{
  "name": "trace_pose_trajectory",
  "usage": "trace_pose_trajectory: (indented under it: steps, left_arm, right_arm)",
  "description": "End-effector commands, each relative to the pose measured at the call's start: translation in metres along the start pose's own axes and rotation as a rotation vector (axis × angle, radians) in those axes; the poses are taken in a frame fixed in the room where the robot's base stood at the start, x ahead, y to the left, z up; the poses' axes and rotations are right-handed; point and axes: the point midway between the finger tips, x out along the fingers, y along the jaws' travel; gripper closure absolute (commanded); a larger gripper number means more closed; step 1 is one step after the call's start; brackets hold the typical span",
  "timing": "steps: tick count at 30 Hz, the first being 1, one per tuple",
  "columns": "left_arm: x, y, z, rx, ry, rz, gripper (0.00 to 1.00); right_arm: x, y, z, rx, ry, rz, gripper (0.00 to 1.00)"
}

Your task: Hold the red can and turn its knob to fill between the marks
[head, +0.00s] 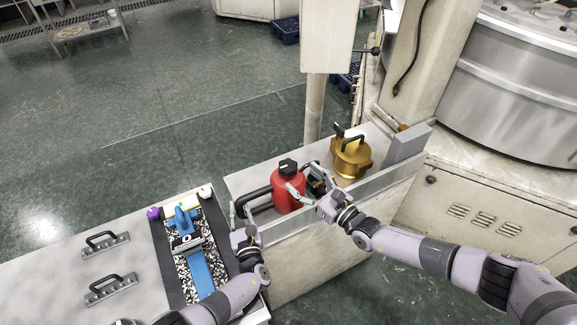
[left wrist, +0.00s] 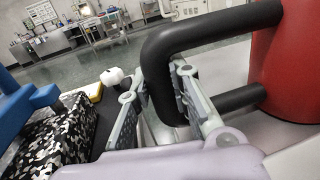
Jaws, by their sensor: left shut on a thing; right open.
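The red can (head: 285,197) stands upright in a shallow trough on the bench, with a black knob (head: 288,166) on its top. Its black loop handle (head: 255,198) points left; the handle (left wrist: 210,32) and the red body (left wrist: 288,70) also show in the left wrist view. My left gripper (head: 239,214) is shut on the upright part of the handle; its fingers (left wrist: 160,100) lie on both sides of it. My right gripper (head: 304,181) is open at the can's right side, below the knob, one finger in front of the body. Whether it touches is unclear. No fill marks are visible.
A gold can (head: 351,160) stands right of the red can, with a grey block (head: 407,144) beyond. At left, a mat (head: 172,268) holds a blue tool (head: 184,220), a white knob (head: 205,191) and a purple ball (head: 153,212).

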Motion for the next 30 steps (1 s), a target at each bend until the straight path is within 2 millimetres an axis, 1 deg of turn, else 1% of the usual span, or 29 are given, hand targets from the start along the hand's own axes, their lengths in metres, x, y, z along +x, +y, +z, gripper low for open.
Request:
trace_pose_trajectory:
  steps: [1,6,12,16,24,30]
  left_arm:
    - [0.0,0.0,0.0,0.0,0.001,-0.001,1.0]
    - [0.0,0.0,0.0,0.0,0.001,-0.001,1.0]
    - [0.0,0.0,0.0,0.0,0.001,0.0,1.0]
    - [0.0,0.0,0.0,0.0,0.001,0.0,1.0]
    - [0.0,0.0,0.0,0.0,0.001,0.0,1.0]
    - [0.0,0.0,0.0,0.0,0.001,0.0,1.0]
  right_arm:
    - [0.013,0.001,0.002,0.001,-0.003,0.001,0.32]
    - [0.044,0.0,0.001,-0.001,-0.002,0.0,0.32]
    - [0.063,0.0,0.0,0.001,0.0,0.0,0.32]
    - [0.067,0.0,0.0,0.001,0.001,0.0,0.32]
    - [0.068,0.0,0.0,0.002,0.001,0.0,0.32]
    - [0.068,0.0,0.0,0.002,0.001,-0.001,0.45]
